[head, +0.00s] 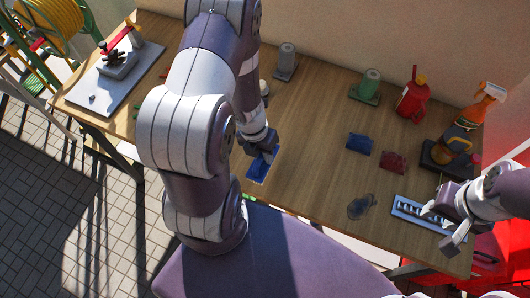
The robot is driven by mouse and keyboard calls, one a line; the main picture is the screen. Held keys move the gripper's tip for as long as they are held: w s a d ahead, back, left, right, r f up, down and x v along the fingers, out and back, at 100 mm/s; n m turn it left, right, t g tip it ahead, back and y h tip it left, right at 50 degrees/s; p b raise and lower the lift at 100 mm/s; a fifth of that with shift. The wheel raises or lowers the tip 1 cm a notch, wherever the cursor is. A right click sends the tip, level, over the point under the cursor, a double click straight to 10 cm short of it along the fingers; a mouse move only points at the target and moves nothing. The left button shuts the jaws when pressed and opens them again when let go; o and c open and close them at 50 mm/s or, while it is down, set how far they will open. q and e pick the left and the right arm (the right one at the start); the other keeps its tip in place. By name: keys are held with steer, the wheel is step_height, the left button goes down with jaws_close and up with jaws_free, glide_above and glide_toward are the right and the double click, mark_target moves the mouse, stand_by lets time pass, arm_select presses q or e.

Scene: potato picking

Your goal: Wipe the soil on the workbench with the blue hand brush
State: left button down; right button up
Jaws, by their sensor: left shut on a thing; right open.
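The blue hand brush (259,170) is on or just above the wooden workbench (310,150), near its front edge left of centre. My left gripper (262,150) points down and is shut on the brush, hiding its upper part. I cannot tell whether the bristles touch the bench. No soil patch shows clearly; my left arm covers part of the bench. My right gripper (449,228) is open at the front right, over or beside a pale blue tray with a row of slots (408,212).
A grey rounded item (361,207) lies near the front edge. Blue (359,145) and dark red (393,162) items lie mid-bench. A red can (412,100), spray bottle (481,105), green spool (370,83) and grey spool (286,62) stand behind. A pale board (110,85) lies far left.

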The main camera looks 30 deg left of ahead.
arm_select(q)
steer(key=shift+w+r+p, duration=0.15)
steer(key=shift+r+p, duration=0.5)
steer(key=shift+r, duration=0.2)
